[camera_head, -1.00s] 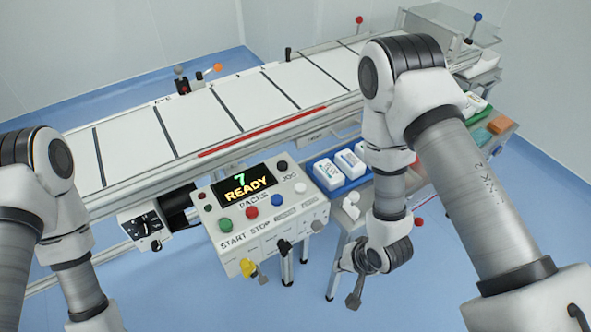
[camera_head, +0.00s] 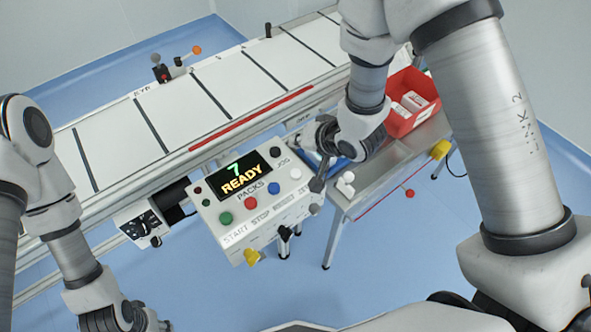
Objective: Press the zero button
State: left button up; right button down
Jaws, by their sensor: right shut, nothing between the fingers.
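The control panel (camera_head: 236,239) stands in front of the conveyor, its display (camera_head: 240,178) reading "7 READY" above the word PACKS. A row of buttons runs along it: green (camera_head: 226,218), red (camera_head: 251,203), blue (camera_head: 273,188) and white (camera_head: 296,174). The white one, at the right end, sits above a label that is partly hidden and appears to read ZERO. My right gripper (camera_head: 317,185) is shut and empty, pointing down at the panel's right edge, just right of the white button. I cannot tell its height. My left gripper (camera_head: 138,320) is partly cut off at the bottom edge.
A side table (camera_head: 385,172) at right carries a red bin (camera_head: 412,100) with white packs and a blue tray, mostly hidden by my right arm.

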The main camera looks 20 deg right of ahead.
jog(key=b, duration=0.8)
send_over(293, 170)
jog(key=s, duration=0.2)
jog(key=f, duration=0.7)
jog(key=shift+w+d+f, duration=0.1)
jog(key=shift+w+d, duration=0.15)
jog(key=shift+d, duration=0.15)
jog(key=shift+f, duration=0.8)
jog(key=shift+f, duration=0.1)
jog(key=shift+f, duration=0.3)
jog(key=shift+f+b, duration=0.5)
jog(key=shift+f, duration=0.1)
jog(key=shift+r+p, duration=1.05)
jog(key=shift+p, duration=0.05)
